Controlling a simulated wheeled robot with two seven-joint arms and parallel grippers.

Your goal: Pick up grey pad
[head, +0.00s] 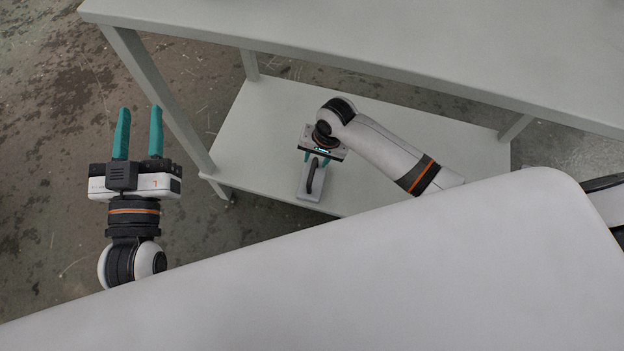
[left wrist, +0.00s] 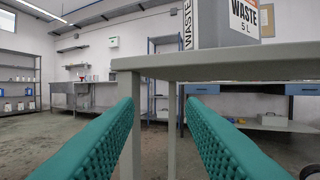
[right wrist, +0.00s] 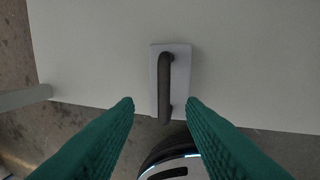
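The grey pad (head: 305,184) is a flat light-grey rectangle with a dark arched handle (head: 318,178). It lies handle-up on the lower shelf (head: 255,125). My right gripper (head: 316,161) is over the pad, pointing down, open and empty. In the right wrist view the pad (right wrist: 181,75) and its handle (right wrist: 166,80) lie ahead, with the handle's near end between the two spread teal fingers; contact cannot be told. My left gripper (head: 139,112) is open and empty, out to the left of the table, far from the pad.
The upper tabletop (head: 400,35) overhangs the shelf, and a table leg (head: 155,95) stands between my left gripper and the shelf. In the left wrist view a grey waste container (left wrist: 225,25) stands on a tabletop. The shelf around the pad is largely clear.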

